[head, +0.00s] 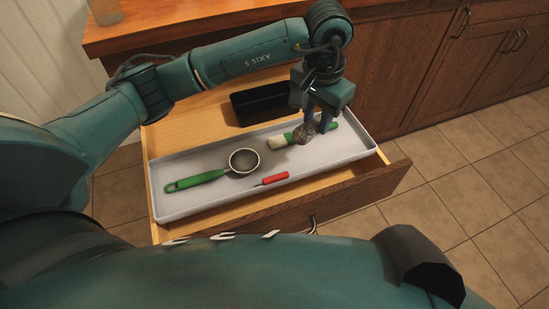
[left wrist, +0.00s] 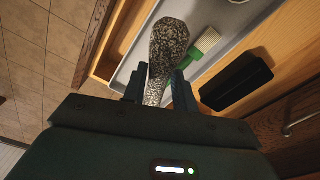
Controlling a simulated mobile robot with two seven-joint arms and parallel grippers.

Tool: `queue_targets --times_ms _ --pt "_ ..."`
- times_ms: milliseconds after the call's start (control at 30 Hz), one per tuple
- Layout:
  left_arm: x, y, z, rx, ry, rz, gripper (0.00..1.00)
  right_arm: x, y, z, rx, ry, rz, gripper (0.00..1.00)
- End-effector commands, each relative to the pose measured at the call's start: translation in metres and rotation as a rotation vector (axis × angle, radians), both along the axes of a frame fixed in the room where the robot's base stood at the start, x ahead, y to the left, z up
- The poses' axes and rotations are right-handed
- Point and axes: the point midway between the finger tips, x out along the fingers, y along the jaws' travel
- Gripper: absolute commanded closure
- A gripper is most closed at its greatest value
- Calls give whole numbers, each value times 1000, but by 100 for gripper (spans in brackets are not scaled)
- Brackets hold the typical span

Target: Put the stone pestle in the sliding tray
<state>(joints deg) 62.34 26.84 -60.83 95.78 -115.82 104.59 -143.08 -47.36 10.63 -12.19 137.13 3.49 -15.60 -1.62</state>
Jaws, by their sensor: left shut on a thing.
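My left gripper (head: 318,121) is over the right part of the grey sliding tray (head: 200,207), which sits in an open wooden drawer. It is shut on the speckled stone pestle (head: 307,132). In the left wrist view the pestle (left wrist: 168,50) sticks out between the fingers (left wrist: 157,88), its thick end pointing away from my wrist. In the head view the pestle overlaps the brush; I cannot tell whether it touches the brush or the tray floor. My right gripper is not in view.
The tray holds a green-handled strainer (head: 244,161), a small red-handled tool (head: 275,179) and a green-handled brush (head: 279,142). A black box (head: 262,103) lies behind the tray in the drawer (head: 184,117). A wooden counter (head: 190,28) stands behind. Bare tray shows around the tools.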

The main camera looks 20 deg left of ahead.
Motion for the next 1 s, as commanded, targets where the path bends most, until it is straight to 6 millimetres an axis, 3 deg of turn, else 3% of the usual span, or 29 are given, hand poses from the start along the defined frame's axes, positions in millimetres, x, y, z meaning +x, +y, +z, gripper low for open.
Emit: queue_targets --times_ms 300,567,700,1000 --pt "0 -2 -49 -2 5 -10 100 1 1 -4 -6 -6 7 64" --pt "1 -2 -71 -2 3 -10 100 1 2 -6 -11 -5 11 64" --pt "0 -3 -93 -2 5 -10 100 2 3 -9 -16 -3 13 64" --pt "1 -2 -99 -1 -1 -10 100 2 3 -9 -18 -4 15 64"
